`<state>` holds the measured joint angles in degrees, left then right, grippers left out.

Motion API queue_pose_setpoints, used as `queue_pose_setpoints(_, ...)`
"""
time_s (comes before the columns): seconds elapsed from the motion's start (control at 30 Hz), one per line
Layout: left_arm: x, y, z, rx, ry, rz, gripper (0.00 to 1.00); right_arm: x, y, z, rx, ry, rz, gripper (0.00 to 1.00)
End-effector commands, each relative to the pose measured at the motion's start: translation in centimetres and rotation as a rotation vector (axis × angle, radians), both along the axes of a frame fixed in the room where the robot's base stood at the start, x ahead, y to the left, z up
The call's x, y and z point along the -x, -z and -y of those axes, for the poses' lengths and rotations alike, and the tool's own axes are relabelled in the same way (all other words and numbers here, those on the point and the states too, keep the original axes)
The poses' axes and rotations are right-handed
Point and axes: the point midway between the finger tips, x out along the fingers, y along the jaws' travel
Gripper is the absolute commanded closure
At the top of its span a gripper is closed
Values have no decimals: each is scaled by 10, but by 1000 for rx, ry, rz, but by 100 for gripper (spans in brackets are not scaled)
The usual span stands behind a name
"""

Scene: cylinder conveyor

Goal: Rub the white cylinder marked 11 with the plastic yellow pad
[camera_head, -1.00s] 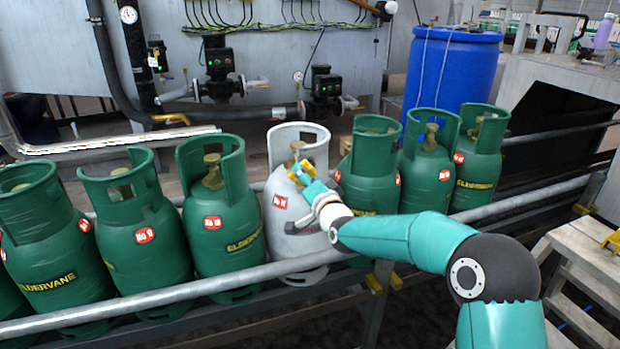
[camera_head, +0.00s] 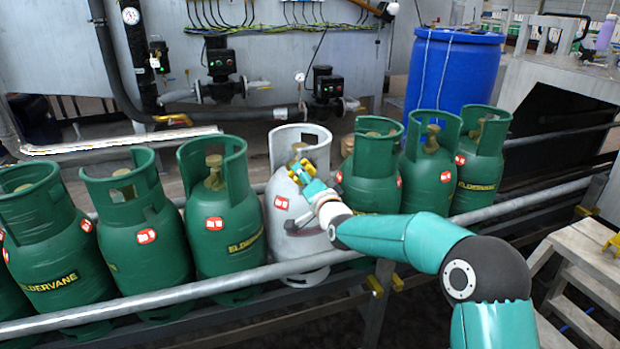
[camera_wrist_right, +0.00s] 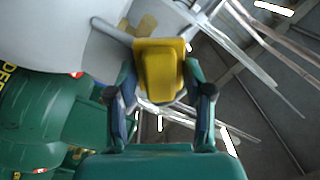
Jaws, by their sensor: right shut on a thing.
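The white cylinder (camera_head: 287,222) stands upright in the row behind the front rail, among green cylinders. It has a small red label on its front; the number is too small to read. My right gripper (camera_head: 306,174) is at the cylinder's upper front, shut on the yellow pad (camera_wrist_right: 160,68). In the right wrist view the pad sits between both fingers, with the white cylinder (camera_wrist_right: 60,30) at upper left. The pad lies against or very near the cylinder's shoulder; I cannot tell if it touches. My left gripper is not in view.
Green cylinders (camera_head: 222,215) stand close on the left, and another (camera_head: 370,170) stands close on the right. A metal rail (camera_head: 150,299) runs along the front. A blue barrel (camera_head: 452,70) stands behind. Wooden steps (camera_head: 585,270) are at the right.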

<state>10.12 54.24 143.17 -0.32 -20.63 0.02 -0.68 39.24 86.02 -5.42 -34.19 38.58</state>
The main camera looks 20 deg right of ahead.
Motion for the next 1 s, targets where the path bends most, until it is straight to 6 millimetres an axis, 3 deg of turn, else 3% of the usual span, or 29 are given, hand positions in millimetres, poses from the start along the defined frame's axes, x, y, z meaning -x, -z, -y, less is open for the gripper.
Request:
queue_pose_setpoints(0.4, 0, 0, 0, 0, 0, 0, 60, -6, 0, 1, 0, 0, 0, 77)
queue_pose_setpoints(0.63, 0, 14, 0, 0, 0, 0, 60, -6, 3, 17, 0, 2, 2, 77)
queue_pose_setpoints(1.0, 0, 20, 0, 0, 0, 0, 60, -7, 0, 34, 0, 0, 1, 77)
